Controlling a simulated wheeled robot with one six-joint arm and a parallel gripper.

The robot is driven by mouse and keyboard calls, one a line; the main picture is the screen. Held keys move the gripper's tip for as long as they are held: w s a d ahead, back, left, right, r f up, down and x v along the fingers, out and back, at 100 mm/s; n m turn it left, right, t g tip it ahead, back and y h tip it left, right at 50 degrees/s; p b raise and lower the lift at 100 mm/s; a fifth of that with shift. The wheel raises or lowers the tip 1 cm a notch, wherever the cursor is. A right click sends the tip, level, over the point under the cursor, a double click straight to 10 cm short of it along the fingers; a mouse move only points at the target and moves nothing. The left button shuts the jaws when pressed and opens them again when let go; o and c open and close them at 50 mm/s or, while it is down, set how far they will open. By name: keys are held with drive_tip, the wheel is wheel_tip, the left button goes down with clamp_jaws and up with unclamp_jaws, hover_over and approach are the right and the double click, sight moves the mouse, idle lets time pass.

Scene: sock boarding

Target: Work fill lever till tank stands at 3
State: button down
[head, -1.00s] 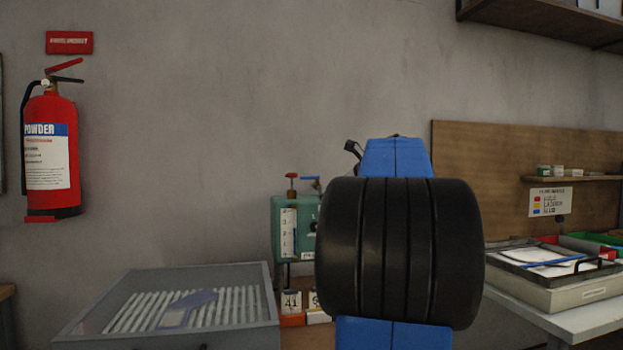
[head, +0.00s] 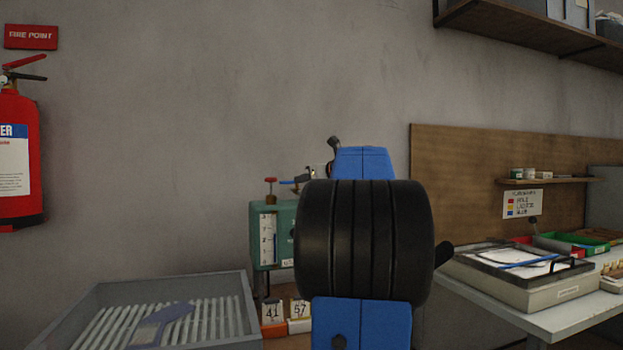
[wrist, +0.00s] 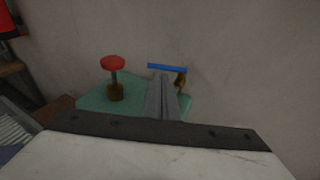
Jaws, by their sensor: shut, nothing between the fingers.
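The green tank (head: 262,219) stands against the wall, partly hidden behind my arm. Its white gauge strip (head: 268,239) carries numbers and a dark bluish column, whose level is too small to read surely. A red knob (head: 270,181) stands on its top; it shows at left in the wrist view (wrist: 112,62). The blue lever (head: 296,181) is right of the knob, and lies crosswise in the wrist view (wrist: 167,68). My gripper (wrist: 160,77) is shut and empty, its tips over the tank top, just by the blue lever. I cannot tell whether they touch.
A grey ribbed tray (head: 248,312) stands at lower left. Number cards 41 (head: 272,312) and 57 (head: 299,309) are below the tank. At right, a white table (head: 560,319) holds a document box (head: 520,290). A shelf (head: 530,40) hangs at upper right.

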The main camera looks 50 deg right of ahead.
sight(287, 183)
drive_tip(key=shift+x, duration=2.6)
drive_tip(key=shift+w, duration=0.1)
drive_tip(key=shift+w+f, duration=0.1)
drive_tip(key=shift+w, duration=0.35)
